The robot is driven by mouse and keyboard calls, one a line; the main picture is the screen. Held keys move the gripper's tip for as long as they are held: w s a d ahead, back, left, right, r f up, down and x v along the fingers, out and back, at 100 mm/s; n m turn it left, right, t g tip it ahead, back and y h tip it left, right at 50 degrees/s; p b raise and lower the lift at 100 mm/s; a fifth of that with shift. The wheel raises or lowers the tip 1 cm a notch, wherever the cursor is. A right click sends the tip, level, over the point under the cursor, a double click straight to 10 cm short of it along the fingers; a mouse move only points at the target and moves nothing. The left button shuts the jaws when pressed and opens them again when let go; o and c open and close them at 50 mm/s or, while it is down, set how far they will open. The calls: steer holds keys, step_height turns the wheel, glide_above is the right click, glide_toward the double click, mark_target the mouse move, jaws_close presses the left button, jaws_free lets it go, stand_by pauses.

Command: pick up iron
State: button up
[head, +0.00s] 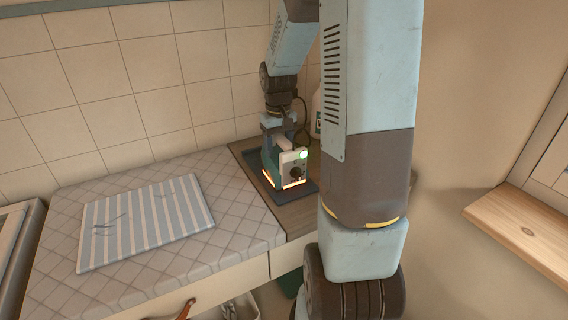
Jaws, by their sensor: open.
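The iron (294,172) stands on a dark mat (309,187) on the brown counter section, near the wall. It has a teal and white body with a dark knob, a lit green spot and orange glowing strips along its base. My gripper (281,142) is open, pointing down at the top of the iron, around or just above its pale handle. The fingertips are partly hidden, so I cannot tell whether they touch it.
A striped cloth or board (145,222) lies on the tiled countertop (245,230) to the left. A white bottle (317,113) stands behind the iron, partly hidden by my arm. A dark cord loops beside the gripper. A wooden ledge (527,229) juts out at right.

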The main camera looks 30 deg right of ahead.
jaws_close()
stand_by(0.5)
stand_by(0.8)
